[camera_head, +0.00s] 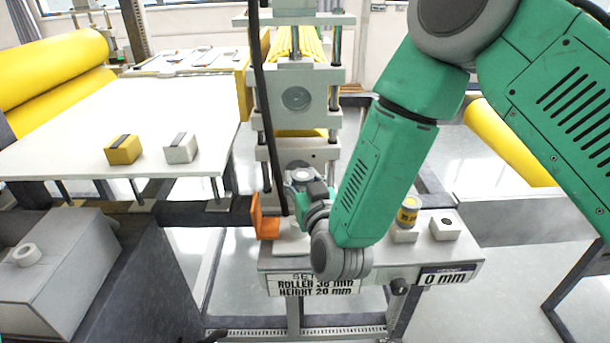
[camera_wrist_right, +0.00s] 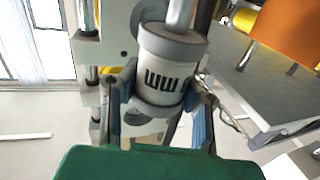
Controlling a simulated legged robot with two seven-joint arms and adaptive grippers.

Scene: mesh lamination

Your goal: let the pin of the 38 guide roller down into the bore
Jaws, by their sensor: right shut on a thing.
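My right gripper (camera_head: 303,183) is at the machine's front and its fingers sit on either side of a grey-and-white roller (camera_wrist_right: 168,70). In the right wrist view the fingers (camera_wrist_right: 158,112) are shut on it. Its white band carries dark "mm" lettering, upside down in the picture. A grey rod (camera_wrist_right: 181,14) extends from the roller's upper end in that view. In the head view the roller's top (camera_head: 301,174) shows small above the gripper. A pale block (camera_head: 291,246) lies below it. The bore under the roller is hidden. My left gripper is not in view.
An orange bracket (camera_head: 265,222) stands just left of the gripper. A yellow-labelled roller (camera_head: 408,211) and a pale block with a dark hole (camera_head: 445,225) are on the bench at right.

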